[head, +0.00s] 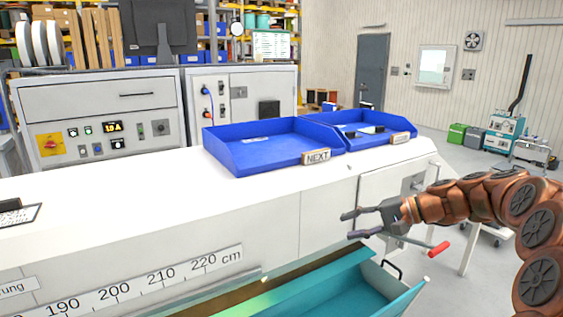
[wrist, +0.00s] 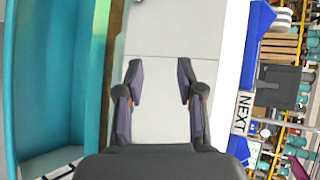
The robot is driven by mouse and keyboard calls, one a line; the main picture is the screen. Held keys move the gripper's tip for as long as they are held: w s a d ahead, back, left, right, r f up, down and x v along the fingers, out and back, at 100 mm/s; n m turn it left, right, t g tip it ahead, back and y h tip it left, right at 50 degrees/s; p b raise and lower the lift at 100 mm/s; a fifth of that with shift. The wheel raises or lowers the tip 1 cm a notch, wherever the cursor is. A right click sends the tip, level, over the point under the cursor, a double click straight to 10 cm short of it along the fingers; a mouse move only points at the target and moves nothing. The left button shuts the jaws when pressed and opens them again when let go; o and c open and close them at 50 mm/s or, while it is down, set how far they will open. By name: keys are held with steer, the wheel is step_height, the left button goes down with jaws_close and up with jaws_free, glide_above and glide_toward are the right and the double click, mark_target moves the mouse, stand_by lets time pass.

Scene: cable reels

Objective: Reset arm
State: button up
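My gripper (head: 348,225) is at the end of my copper-coloured arm, at the right of the head view. It points left in front of the white bench's front side. In the wrist view my gripper (wrist: 158,85) shows two dark fingers held well apart with nothing between them. The pale side of the bench lies beyond the fingers. My gripper appears clear of the bench and the trays.
Two blue trays stand on the white bench (head: 120,195): one labelled NEXT (head: 265,160), and another (head: 385,138) holding dark items. A teal open bin (head: 340,285) lies below my gripper, near a red-ended handle (head: 438,249).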

steer(key=s+a+f+n+g+h, duration=0.2)
steer(key=s+a, duration=0.2)
steer(key=s, duration=0.6)
steer(key=s+a+f+n+g+h, duration=0.1)
steer(key=s+a+f+g+h, duration=0.3)
steer(key=s, duration=0.6)
steer(key=s+d+f+h, duration=0.1)
steer(key=s+d+h, duration=0.1)
steer(key=s, duration=0.5)
steer(key=s+d+f+n+h+p, duration=0.1)
steer(key=s+d+f+h, duration=0.1)
steer(key=s+d, duration=0.2)
steer(key=s+d+f+n+h, duration=0.1)
steer(key=s+d+f+h, duration=0.1)
steer(key=s, duration=0.8)
steer(key=shift+s+d, duration=0.2)
steer(key=shift+d, duration=0.2)
